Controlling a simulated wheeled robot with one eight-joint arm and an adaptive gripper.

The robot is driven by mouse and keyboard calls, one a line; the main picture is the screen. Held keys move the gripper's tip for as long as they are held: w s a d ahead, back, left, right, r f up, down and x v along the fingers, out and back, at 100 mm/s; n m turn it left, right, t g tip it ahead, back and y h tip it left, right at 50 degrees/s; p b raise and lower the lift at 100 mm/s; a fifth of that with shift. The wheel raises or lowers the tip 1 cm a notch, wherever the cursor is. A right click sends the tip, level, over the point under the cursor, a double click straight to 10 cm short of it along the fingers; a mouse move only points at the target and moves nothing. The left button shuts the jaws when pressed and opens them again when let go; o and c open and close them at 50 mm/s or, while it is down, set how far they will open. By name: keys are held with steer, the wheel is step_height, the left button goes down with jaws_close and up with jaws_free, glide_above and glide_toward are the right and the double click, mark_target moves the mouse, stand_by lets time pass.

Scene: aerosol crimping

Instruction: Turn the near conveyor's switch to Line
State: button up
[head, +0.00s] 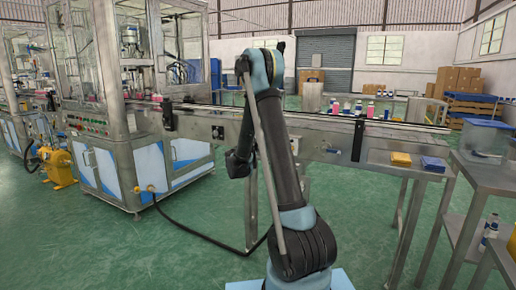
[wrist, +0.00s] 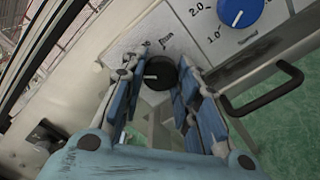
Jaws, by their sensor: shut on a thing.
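The switch is a round black knob (wrist: 161,71) on a pale metal plate (wrist: 128,44) in the wrist view. A short light mark shows on the left part of the knob's face. Small dark markings on the plate above it are too small to read. My gripper (wrist: 163,82) has its two blue padded fingers on either side of the knob, shut on it. The near conveyor (head: 335,128) runs across the head view behind my arm.
In the wrist view a blue dial (wrist: 240,10) with numbers sits at the upper right, and a black handle (wrist: 268,92) sticks out at the right. In the head view bottles (head: 370,110) stand on the conveyor, and a metal table (head: 488,172) stands at the right.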

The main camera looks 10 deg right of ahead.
steer(key=shift+f+m, duration=0.1)
steer(key=shift+m, duration=0.3)
steer(key=m, duration=0.4)
steer(key=shift+s, duration=0.1)
steer(key=m, duration=0.5)
steer(key=shift+a, duration=0.1)
stand_by(0.3)
steer(key=o, duration=1)
steer(key=shift+a, duration=0.1)
steer(key=shift+o, duration=0.3)
